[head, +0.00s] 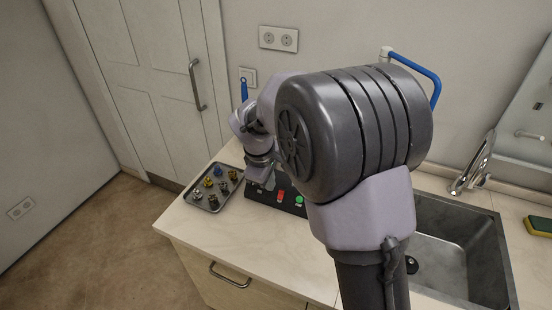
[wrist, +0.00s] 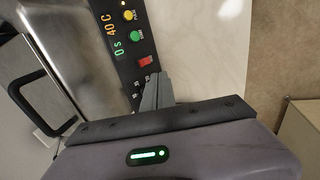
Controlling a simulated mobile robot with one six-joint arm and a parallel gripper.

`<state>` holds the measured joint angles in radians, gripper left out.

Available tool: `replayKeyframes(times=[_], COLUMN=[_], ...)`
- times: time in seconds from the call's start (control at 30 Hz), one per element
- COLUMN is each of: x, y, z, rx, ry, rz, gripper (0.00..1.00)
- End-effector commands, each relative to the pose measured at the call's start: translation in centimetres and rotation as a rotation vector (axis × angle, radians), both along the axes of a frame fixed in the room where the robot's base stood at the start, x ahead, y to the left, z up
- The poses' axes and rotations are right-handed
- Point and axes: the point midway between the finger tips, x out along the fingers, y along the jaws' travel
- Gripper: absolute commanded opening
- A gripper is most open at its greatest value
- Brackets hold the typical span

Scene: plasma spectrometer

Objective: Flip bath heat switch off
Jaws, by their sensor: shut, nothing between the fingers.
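In the wrist view a black control panel (wrist: 122,42) carries a red rocker switch (wrist: 146,61), a green button (wrist: 136,36) and a yellow button (wrist: 129,15). Its displays read 40 C and 0 s. I cannot read the switch labels or tell which way the rocker is tipped. My gripper (wrist: 158,76) is shut and empty, its fingertips just below the red rocker; I cannot tell whether they touch the panel. The fingers hide part of the panel's lower end. In the head view the red switch (head: 281,195) and green button (head: 299,200) show beside my arm.
A tray (head: 196,205) with several small knob-like parts stands left of the panel on the counter (head: 225,240). A sink (head: 450,235) and tap (head: 472,165) are at the right. In the wrist view a metal housing (wrist: 75,35) with a black handle (wrist: 38,75) lies left of the panel.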

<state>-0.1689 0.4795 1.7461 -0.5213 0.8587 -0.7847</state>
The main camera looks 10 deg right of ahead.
Motion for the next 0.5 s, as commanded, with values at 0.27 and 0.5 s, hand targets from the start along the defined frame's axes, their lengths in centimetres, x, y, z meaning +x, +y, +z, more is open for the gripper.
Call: replayKeyframes(times=[0.27,0.5], x=[0.2,0.5], y=[0.0,-0.2], z=[-0.2,-1.8], rx=[-0.007,-0.006], ry=[0.002,0.004], rz=[0.014,0.011], gripper=[0.00,0.00])
